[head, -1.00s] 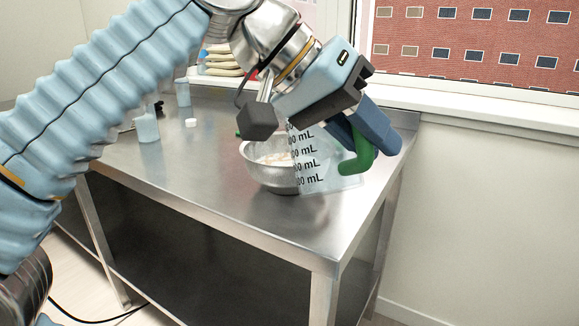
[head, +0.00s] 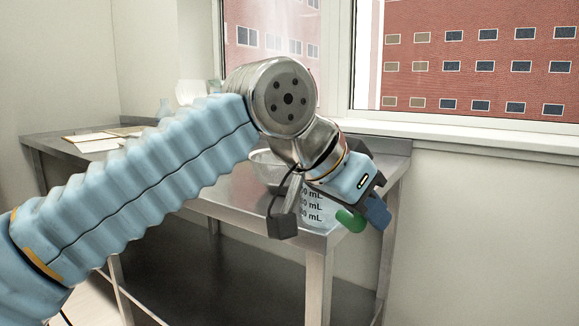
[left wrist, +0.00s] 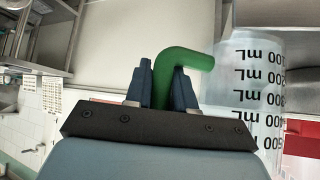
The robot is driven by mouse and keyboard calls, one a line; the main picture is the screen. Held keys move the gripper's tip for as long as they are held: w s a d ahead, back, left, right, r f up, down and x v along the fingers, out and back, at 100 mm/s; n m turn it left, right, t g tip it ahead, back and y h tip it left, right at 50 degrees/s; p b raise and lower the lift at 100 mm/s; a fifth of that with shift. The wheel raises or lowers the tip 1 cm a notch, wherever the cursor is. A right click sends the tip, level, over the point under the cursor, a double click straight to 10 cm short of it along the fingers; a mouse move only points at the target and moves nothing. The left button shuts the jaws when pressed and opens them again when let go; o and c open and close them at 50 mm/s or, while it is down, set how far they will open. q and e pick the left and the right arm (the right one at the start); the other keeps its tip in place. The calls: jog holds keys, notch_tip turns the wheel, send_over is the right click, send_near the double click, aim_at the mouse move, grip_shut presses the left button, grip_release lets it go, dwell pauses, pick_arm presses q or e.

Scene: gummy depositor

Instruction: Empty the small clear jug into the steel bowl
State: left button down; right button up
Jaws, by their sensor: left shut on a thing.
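My left gripper (head: 366,212) is shut on the green handle (head: 350,220) of the small clear jug (head: 312,208). In the left wrist view the two blue fingers of the gripper (left wrist: 162,80) clasp the handle, and the clear wall of the jug (left wrist: 255,95) with its black mL marks is on the right. The jug looks nearly upright in the head view. Its mouth is hidden behind my wrist, and I cannot tell what is inside. The steel bowl (head: 268,172) is on the table, left of the jug and partly hidden by my arm. My right gripper is not in view.
The steel table (head: 240,200) has its right front corner just below the jug. Light boards (head: 95,140) lie at its far left. A window and sill (head: 450,135) are behind. My arm hides much of the tabletop.

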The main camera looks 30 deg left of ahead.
pick_arm(q)
jog(key=shift+a+r, duration=0.1)
jog(key=shift+a, duration=0.2)
jog(key=r+p, duration=0.5)
jog(key=shift+s+d, duration=0.2)
jog(key=shift+d, duration=0.1)
jog(key=s+d, duration=0.3)
jog(key=s, duration=0.3)
jog(key=shift+s+d, duration=0.2)
jog(key=shift+d, duration=0.1)
